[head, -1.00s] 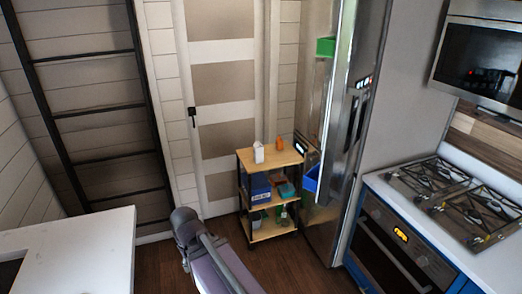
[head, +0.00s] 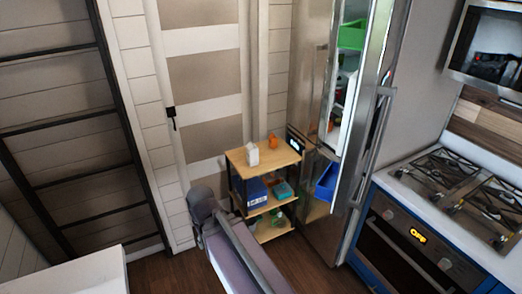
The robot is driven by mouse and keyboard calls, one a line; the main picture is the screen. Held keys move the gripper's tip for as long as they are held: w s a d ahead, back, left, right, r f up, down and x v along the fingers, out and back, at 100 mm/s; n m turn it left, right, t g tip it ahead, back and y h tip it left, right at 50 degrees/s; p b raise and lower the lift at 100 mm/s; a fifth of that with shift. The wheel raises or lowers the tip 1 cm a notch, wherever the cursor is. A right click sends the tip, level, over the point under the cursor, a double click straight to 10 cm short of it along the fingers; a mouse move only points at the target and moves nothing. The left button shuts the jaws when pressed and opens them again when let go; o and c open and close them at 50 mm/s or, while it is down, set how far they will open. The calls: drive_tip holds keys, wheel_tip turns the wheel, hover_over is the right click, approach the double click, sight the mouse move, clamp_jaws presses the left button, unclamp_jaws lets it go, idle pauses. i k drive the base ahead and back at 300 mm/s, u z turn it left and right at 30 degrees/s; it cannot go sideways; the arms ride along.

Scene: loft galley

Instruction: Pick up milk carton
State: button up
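A small white carton with a peaked top (head: 252,155), which looks like the milk carton, stands upright on the top shelf of a wooden cart (head: 240,163). An orange item (head: 272,141) stands behind it to the right. No label can be read on the carton at this size. My arm reaches up from the bottom of the head view, in front of and below the cart. My gripper is not in view, and nothing is seen touching the carton.
The cart's lower shelves hold a blue box (head: 254,191) and a teal item (head: 283,191). Right of it, the fridge door (head: 367,110) stands open, showing a green bin (head: 352,36) and a blue bin (head: 326,182). A white counter (head: 75,277) is at lower left; a stove (head: 465,190) is at right.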

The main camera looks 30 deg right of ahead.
sight(252, 149)
drive_tip(key=z, duration=0.4)
drive_tip(key=i, duration=0.65)
drive_tip(key=z, duration=0.95)
drive_tip(key=i, duration=0.75)
drive_tip(key=z, duration=0.45)
